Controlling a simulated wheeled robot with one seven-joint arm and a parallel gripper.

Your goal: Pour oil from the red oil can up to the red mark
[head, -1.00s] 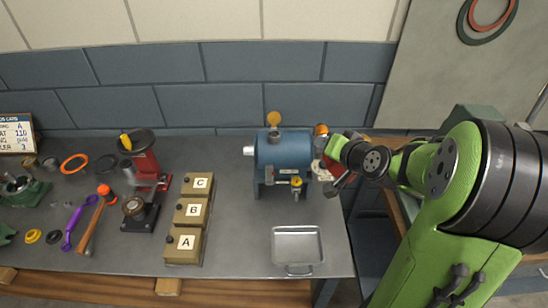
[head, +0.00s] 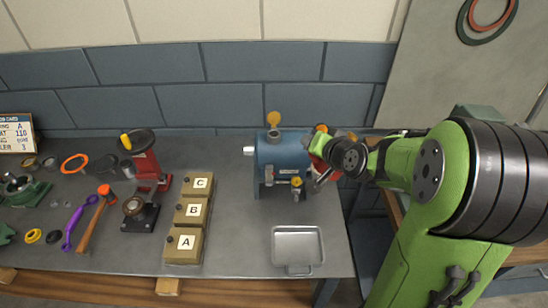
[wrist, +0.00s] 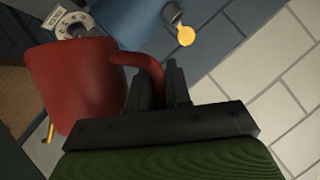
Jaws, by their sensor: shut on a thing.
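The red oil can (wrist: 75,85) is held in my gripper (wrist: 160,92), whose black fingers are shut on its curved handle in the wrist view. In the head view only a part of the red can (head: 318,143) shows, at the right end of the blue casing (head: 285,152), with my wrist in front of it. The blue casing also shows at the top of the wrist view (wrist: 130,18). A raised yellow cap (head: 273,119) stands at the casing's top. I cannot make out the red mark or any oil level.
A metal tray (head: 298,228) lies in front of the casing. Boxes marked A (head: 185,256), B (head: 190,223) and C (head: 197,194) stand left of it. A red press (head: 148,165) and hand tools are farther left. The bench's right edge runs close to my arm.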

